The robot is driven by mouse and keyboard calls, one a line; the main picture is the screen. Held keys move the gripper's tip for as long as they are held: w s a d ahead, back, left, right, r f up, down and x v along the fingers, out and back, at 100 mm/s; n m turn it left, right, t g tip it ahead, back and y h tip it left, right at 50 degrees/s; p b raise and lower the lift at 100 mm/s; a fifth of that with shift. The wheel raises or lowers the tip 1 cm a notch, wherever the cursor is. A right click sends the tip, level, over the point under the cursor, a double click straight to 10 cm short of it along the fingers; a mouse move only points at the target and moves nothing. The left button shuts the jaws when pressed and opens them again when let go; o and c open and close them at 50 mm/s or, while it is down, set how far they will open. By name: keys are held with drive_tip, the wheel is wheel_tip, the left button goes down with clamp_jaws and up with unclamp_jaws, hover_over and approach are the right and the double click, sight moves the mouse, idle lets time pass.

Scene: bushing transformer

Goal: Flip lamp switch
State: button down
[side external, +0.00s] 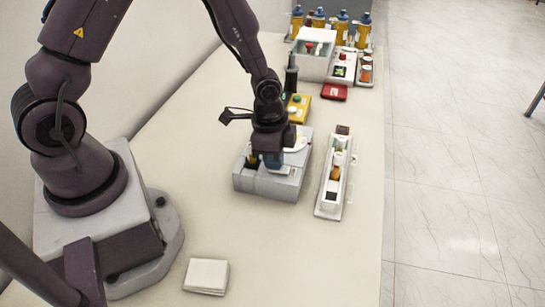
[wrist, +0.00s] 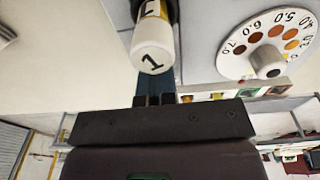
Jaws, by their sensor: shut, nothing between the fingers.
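My gripper (side external: 270,162) points down over the front part of a grey box (side external: 268,186). In the wrist view its short dark fingers (wrist: 155,99) are together and empty. A white cylindrical cap marked "1" (wrist: 152,52), on a dark and yellow body, is close to the fingertips in the wrist view; I cannot tell whether they touch. A white dial (wrist: 268,42) with coloured dots and numbers is to the right of it. A dark and yellow piece (side external: 252,160) shows left of my gripper. I cannot make out which part is the lamp switch.
A narrow tray of parts (side external: 333,190) lies right of the box. A yellow box with a green button (side external: 298,107) and a dark bottle (side external: 291,77) stand behind. A white block (side external: 206,276) lies near my base. The front right table is clear.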

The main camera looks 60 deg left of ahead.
drive_tip(key=shift+w+d+r, duration=0.15)
drive_tip(key=shift+w+d, duration=0.35)
drive_tip(key=shift+d, duration=0.15)
wheel_tip(320, 180, up, 14)
drive_tip(key=s+a, duration=0.1)
drive_tip(key=shift+s, duration=0.1)
drive_tip(key=s+a+r+n+t, duration=0.2)
drive_tip(key=s+r+n+t, duration=0.3)
drive_tip(key=s+r, duration=0.8)
drive_tip(key=r+n, duration=0.1)
drive_tip(key=n, duration=0.2)
drive_tip(key=shift+s+n+y, duration=0.3)
drive_tip(key=shift+n+y, duration=0.1)
